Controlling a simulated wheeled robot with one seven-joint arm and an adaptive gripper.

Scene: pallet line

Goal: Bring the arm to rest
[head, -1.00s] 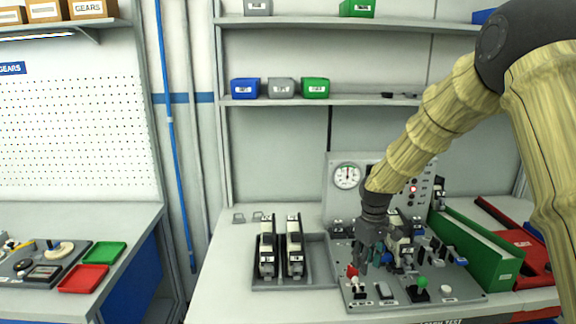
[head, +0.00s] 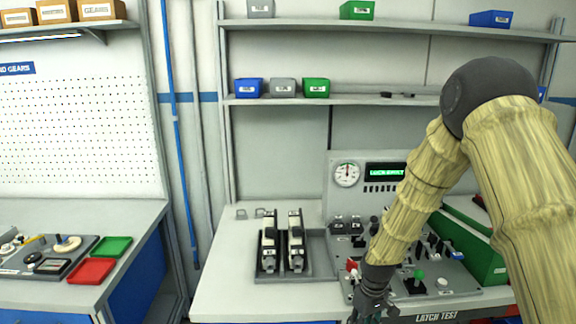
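My arm reaches in from the right in the head view, covered in a yellowish sleeve. My gripper (head: 368,314) hangs low at the front edge of the bench, partly cut off by the bottom of the picture. Its fingers are too hidden to tell open from shut. Behind it stands the grey test board (head: 470,296) with a gauge (head: 346,174), a lit green display (head: 386,170), a red switch (head: 352,265) and a green knob (head: 419,274).
A grey tray (head: 322,262) with two black-and-white units stands left of the board. A green bin (head: 478,248) is at the right, partly behind my arm. Shelves with small bins (head: 283,88) are above. The left bench holds a red tray (head: 90,271) and a green tray (head: 112,246).

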